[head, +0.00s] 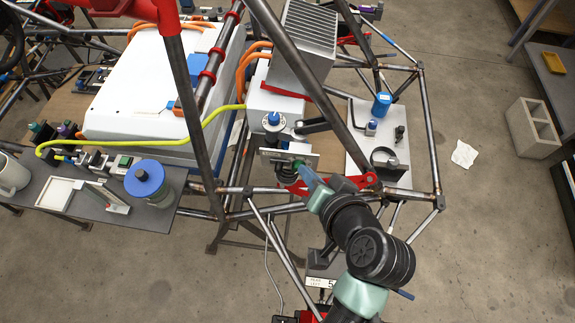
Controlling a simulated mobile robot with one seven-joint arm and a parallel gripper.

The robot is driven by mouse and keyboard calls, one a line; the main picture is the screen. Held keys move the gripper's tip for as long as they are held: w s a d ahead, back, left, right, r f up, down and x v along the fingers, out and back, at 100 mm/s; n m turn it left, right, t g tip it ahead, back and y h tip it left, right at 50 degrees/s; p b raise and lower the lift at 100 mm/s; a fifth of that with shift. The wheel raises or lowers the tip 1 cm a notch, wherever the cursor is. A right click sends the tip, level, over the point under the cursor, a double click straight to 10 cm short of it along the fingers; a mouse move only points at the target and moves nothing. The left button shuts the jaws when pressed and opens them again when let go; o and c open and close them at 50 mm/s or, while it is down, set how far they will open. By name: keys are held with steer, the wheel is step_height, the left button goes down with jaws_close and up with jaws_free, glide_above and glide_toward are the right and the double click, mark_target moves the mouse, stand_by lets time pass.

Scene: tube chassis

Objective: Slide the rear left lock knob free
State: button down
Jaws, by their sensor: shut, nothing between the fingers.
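My arm reaches up from the bottom right, and my gripper (303,167) is at a small metal plate (272,158) on the chassis. The gripper looks shut and empty; its fingertips are small here and partly hidden against dark parts. A red lever-like bracket (355,181) lies just beside and behind the gripper. A blue-topped cylindrical knob (273,120) stands above the plate, apart from the gripper. I cannot tell for certain which part is the rear left lock knob, or whether the fingertips touch anything.
Steel tubes (425,130) of the chassis frame surround the gripper closely. A grey plate (362,150) with a blue cylinder (381,104) is to the right. A white battery box (140,75) and a yellow cable (200,125) are left.

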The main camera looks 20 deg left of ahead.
mark_target(273, 161)
steer(key=p+x, duration=0.1)
steer(key=x, duration=0.4)
steer(key=shift+w+a, duration=0.1)
steer(key=shift+a, duration=0.1)
steer(key=a+f, duration=0.1)
steer(key=f, duration=0.2)
steer(key=shift+a+p, duration=0.35)
steer(key=shift+p, duration=0.05)
steer(key=shift+s+a+f, duration=0.2)
steer(key=shift+s+f, duration=0.05)
steer(key=shift+f, duration=0.1)
steer(key=shift+s+a, duration=0.15)
steer(key=shift+a, duration=0.35)
steer(key=shift+s+a, duration=0.15)
steer(key=shift+a, duration=0.35)
